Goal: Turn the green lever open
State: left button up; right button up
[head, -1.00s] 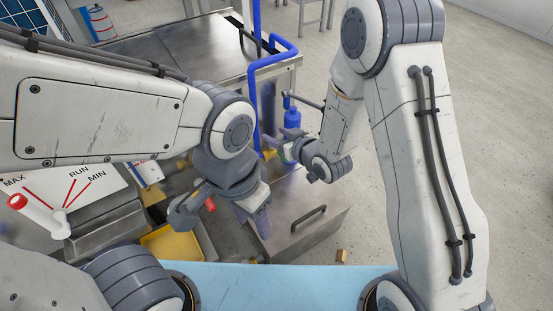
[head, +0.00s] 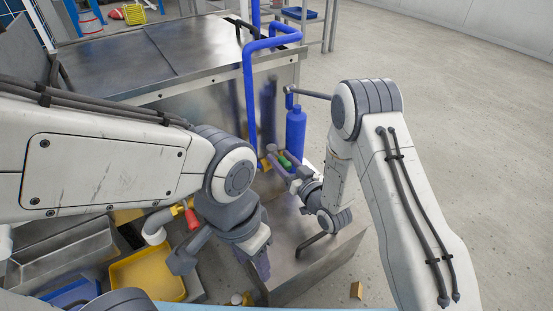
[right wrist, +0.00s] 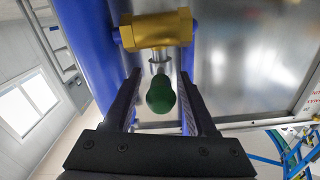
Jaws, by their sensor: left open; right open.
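The green lever (head: 284,160) shows as a small green grip between the fingers of my right gripper (head: 286,167) in the head view. In the right wrist view the green lever (right wrist: 160,96) has a rounded end pointing at the camera, and a metal stem joins it to a brass valve body (right wrist: 156,31). My right gripper (right wrist: 159,90) is open, with one finger on each side of the lever; gaps show between fingers and grip. My left gripper (head: 222,262) is open and empty, lower and further left, near a red lever (head: 192,219).
Blue pipes (head: 249,95) and a blue bottle (head: 296,128) stand by the metal tank (head: 170,60). A yellow tray (head: 148,272) lies below left. A metal box with a handle (head: 318,262) lies below my right gripper. Open floor (head: 450,130) is at the right.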

jog(key=shift+b+x, duration=0.4)
jog(key=shift+x, duration=0.95)
grip_shut()
dwell(0.4)
